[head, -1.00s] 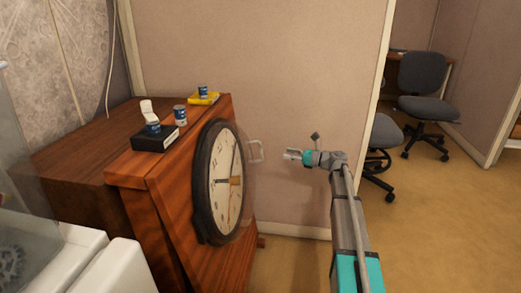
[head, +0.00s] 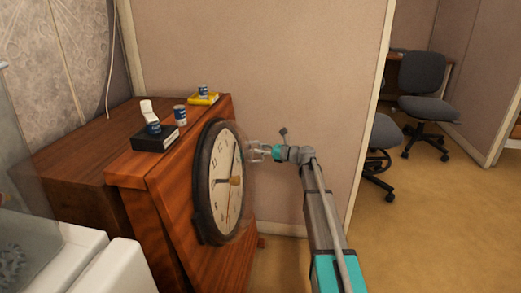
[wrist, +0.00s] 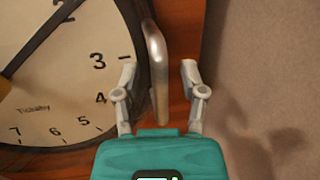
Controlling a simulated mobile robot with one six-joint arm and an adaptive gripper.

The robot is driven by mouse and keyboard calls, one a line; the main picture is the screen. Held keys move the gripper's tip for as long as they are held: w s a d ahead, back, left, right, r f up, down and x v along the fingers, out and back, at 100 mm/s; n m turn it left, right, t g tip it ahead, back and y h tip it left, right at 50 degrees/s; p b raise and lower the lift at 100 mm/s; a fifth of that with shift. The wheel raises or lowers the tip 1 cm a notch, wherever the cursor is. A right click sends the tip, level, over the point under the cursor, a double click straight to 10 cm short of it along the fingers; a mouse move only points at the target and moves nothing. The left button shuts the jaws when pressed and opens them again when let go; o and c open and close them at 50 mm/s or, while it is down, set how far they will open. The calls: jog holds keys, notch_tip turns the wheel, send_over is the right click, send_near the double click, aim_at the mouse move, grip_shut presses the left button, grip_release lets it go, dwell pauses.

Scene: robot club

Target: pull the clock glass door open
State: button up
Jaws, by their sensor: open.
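The round clock (head: 218,180) with a dark frame and cream face is mounted on the front of a brown wooden cabinet. It also shows in the wrist view (wrist: 55,75). Its clear glass door is faint in the head view, at the clock's right side. The metal door handle (wrist: 157,65) stands between the two fingers of my gripper (wrist: 160,80) in the wrist view, with gaps on both sides. My gripper (head: 258,151) is open at the clock's right edge. In the head view the fingers overlap the handle, so contact is unclear there.
On the wooden cabinet (head: 75,145) stand a black box (head: 155,139), small blue-and-white cans (head: 180,115) and a yellow item (head: 200,99). A beige partition wall (head: 290,70) is behind. Office chairs (head: 425,85) and open floor (head: 430,230) lie to the right.

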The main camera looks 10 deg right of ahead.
jog(key=shift+c, duration=0.3)
grip_shut()
dwell(0.3)
